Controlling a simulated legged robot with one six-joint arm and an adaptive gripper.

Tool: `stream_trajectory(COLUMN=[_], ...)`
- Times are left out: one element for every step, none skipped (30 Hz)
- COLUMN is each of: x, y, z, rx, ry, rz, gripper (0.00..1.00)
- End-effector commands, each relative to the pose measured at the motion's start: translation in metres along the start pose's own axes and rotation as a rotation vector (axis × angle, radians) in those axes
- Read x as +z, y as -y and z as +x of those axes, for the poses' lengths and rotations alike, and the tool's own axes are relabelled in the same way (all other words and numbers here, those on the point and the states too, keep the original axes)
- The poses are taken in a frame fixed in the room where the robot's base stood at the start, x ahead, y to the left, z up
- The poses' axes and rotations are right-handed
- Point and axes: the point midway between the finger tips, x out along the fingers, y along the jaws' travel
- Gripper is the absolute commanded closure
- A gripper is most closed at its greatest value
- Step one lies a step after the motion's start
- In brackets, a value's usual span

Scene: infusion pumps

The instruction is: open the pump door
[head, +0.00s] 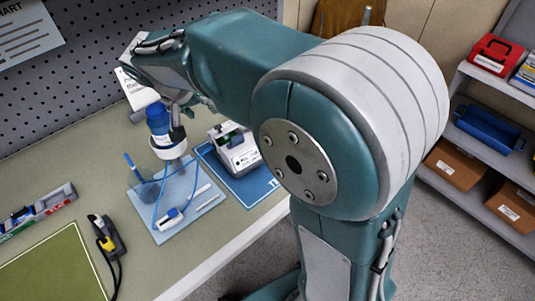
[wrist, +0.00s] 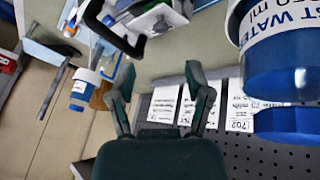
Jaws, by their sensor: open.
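The pump (head: 238,152) is a small grey-white box with a dark upper part and a bit of green, standing on a blue mat in the head view. A light and dark device that looks like the pump (wrist: 150,18) is cut off at the top edge of the wrist view. I cannot tell how its door stands. My gripper (wrist: 158,75) is open and empty, with its two dark fingers spread and the pump beyond them. In the head view my gripper is mostly hidden near the blue bottle.
A blue bottle (head: 158,122) in a white ring stands left of the pump; it looms large in the wrist view (wrist: 285,55). A light blue tray (head: 178,222) holds tubing. White cards (wrist: 200,108) hang on the pegboard. A yellow-black tool (head: 104,236) lies at the left.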

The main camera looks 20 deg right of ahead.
Motion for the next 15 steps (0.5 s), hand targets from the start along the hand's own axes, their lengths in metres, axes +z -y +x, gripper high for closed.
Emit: stream_trajectory(x=[0.0, 0.001, 0.004, 0.006, 0.008, 0.011, 0.013, 0.016, 0.019, 0.021, 0.024, 0.027, 0.03, 0.032, 0.036], y=[0.001, -0.003, -0.011, -0.016, -0.02, -0.026, -0.03, -0.035, -0.04, -0.043, -0.047, -0.052, -0.056, -0.059, -0.064], z=[-0.01, -0.013, -0.014, -0.015, -0.016, -0.018, -0.019, -0.021, -0.022, -0.024, -0.025, -0.026, -0.027, -0.029, -0.03], rx=[-0.004, -0.006, -0.017, -0.025, -0.034, -0.044, -0.052, -0.06, -0.07, -0.079, -0.087, -0.098, -0.106, -0.115, -0.125], ry=[-0.003, 0.001, 0.007, 0.011, 0.014, 0.018, 0.021, 0.024, 0.026, 0.028, 0.03, 0.03, 0.033, 0.032, 0.034], rz=[-0.001, -0.003, -0.011, -0.018, -0.026, -0.036, -0.042, -0.05, -0.059, -0.066, -0.073, -0.082, -0.089, -0.097, -0.106], gripper=[0.35, 0.35, 0.35, 0.35, 0.35, 0.35, 0.35, 0.35, 0.35, 0.35, 0.35, 0.35, 0.35, 0.35, 0.35])
